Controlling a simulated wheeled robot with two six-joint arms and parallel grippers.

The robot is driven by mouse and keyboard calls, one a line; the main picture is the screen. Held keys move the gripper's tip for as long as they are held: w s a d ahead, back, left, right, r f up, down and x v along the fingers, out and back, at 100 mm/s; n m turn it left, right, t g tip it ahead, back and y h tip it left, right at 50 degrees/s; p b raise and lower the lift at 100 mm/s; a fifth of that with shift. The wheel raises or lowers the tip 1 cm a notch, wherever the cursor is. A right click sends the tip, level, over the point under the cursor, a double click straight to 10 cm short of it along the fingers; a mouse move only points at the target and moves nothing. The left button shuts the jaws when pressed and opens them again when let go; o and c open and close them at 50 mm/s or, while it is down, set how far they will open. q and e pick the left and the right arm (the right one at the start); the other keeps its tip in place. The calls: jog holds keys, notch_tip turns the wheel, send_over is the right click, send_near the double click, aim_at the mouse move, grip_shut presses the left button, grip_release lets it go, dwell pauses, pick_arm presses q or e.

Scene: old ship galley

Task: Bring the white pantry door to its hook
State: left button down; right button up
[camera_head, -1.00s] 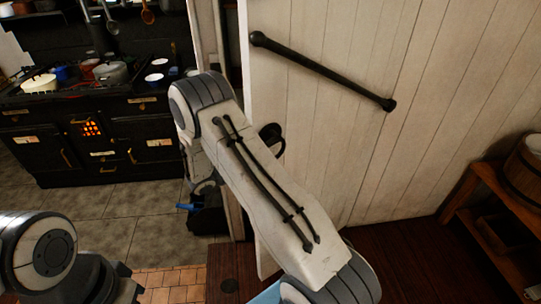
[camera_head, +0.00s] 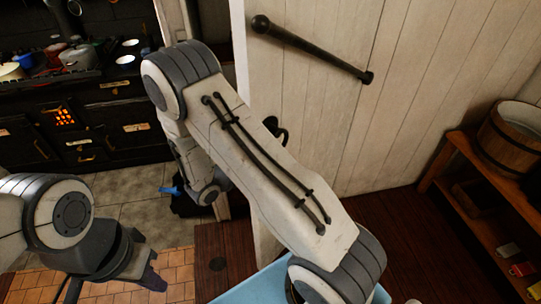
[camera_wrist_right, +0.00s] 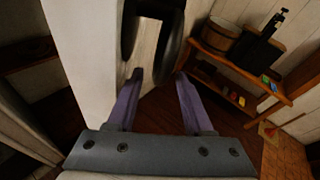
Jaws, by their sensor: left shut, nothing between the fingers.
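The white pantry door (camera_head: 335,110) is a planked panel standing ajar, with a dark diagonal bar (camera_head: 312,48) across its face. Its dark loop handle (camera_head: 277,128) shows just right of my right arm. In the right wrist view the handle (camera_wrist_right: 172,45) stands out from the door (camera_wrist_right: 146,50) at the top. My right gripper (camera_wrist_right: 160,75) is open, its two purple fingers spread just below the handle; I cannot tell whether they touch it. The head view hides this gripper behind my arm. My left gripper (camera_head: 156,284) is shut and empty at lower left. I see no hook.
A wooden shelf (camera_head: 460,150) with a bucket (camera_head: 508,138) and small coloured items stands right of the door. A black stove (camera_head: 70,125) with pots is at the back left. Dark plank floor (camera_head: 395,235) is clear between door and shelf.

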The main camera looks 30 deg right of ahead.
jog(key=b+v, duration=0.3)
jog(key=v, duration=0.7)
jog(key=shift+a, duration=0.2)
dwell(0.3)
jog(key=s+a+r+m+g+y+b, duration=0.2)
jog(key=s+a+r+m+g+y, duration=0.1)
jog(key=s+a+m+y, duration=1.2)
jog(key=shift+s+a+r+y+b, duration=0.3)
jog(key=shift+s+a, duration=0.45)
jog(key=shift+s, duration=1.8)
